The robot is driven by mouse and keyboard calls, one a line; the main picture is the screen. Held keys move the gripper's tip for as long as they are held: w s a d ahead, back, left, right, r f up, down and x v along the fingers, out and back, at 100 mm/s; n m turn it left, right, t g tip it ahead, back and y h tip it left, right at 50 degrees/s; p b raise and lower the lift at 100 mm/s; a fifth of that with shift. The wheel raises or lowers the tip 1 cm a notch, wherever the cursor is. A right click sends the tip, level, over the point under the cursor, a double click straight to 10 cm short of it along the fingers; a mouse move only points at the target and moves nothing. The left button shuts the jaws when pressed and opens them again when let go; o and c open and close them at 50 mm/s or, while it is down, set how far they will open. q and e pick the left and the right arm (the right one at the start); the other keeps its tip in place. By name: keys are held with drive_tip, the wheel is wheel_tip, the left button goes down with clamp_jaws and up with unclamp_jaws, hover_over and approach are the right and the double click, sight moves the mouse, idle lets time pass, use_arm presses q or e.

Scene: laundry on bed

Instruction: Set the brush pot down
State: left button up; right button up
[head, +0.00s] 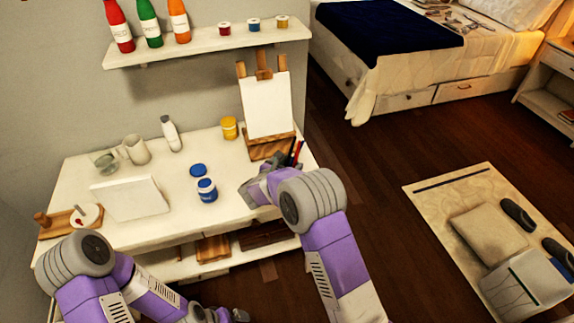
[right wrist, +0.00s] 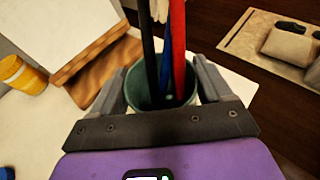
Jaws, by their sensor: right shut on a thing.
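The brush pot (right wrist: 138,92) is dark green and round, and holds black, blue and red brushes. My right gripper (right wrist: 162,88) is shut on it, with one grey finger on each side. In the head view my right gripper (head: 280,165) is at the right end of the white desk (head: 230,172), by the wooden easel. There the brush tips (head: 297,152) show, while the pot itself is mostly hidden. I cannot tell whether its base touches the desk. My left gripper (head: 222,314) is low at the bottom edge, in front of the desk, partly cut off.
The easel (head: 265,148) with a white canvas stands just behind the pot. A shelf (head: 210,42) hangs above.

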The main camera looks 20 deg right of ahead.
drive_tip(key=o, duration=1.3)
drive_tip(key=shift+r+p, duration=0.2)
drive_tip(key=shift+p, duration=0.15)
drive_tip(key=p+v, duration=0.1)
drive_tip(key=v, duration=1.1)
drive_tip(key=shift+f, duration=0.15)
